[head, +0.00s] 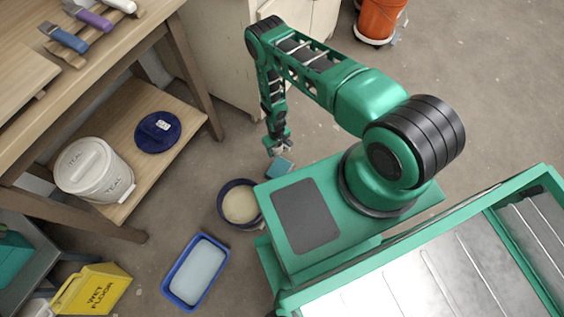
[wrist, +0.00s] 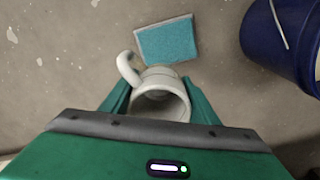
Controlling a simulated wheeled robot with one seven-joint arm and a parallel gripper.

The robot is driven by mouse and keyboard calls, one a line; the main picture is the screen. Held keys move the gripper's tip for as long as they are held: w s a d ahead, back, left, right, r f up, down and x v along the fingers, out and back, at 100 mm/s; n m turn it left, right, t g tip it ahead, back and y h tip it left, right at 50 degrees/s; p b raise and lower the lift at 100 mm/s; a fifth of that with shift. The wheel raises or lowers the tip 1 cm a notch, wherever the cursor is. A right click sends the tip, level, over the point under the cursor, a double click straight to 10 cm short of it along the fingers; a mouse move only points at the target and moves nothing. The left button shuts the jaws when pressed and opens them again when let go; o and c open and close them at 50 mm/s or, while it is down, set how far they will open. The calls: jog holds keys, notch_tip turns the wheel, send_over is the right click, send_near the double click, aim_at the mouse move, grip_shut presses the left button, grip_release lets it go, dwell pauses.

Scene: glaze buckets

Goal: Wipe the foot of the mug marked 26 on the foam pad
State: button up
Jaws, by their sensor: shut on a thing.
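My gripper (wrist: 158,98) is shut on a white mug (wrist: 160,80), with a green finger on either side of it. In the wrist view the mug's open mouth faces me and its handle sticks out to the upper left. Its foot is hidden, and no number can be read on it. The teal foam pad (wrist: 167,41) lies on the floor just beyond the mug. In the head view my gripper (head: 274,149) hangs low beside the pad (head: 280,168). I cannot tell whether the mug touches the pad.
A blue bucket with cream contents (head: 240,203) stands left of the pad. A blue tray (head: 195,271) lies nearer. A lidded TEAL bucket (head: 95,170) and a blue lid (head: 158,131) are on the bench's lower shelf. A yellow sign (head: 92,290) is lower left.

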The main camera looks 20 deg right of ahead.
send_near(283, 165)
jog(key=s+a, duration=0.2)
jog(key=a, duration=0.1)
jog(key=shift+d+f, duration=0.15)
jog(key=shift+f, duration=2.1)
jog(key=shift+f, duration=0.5)
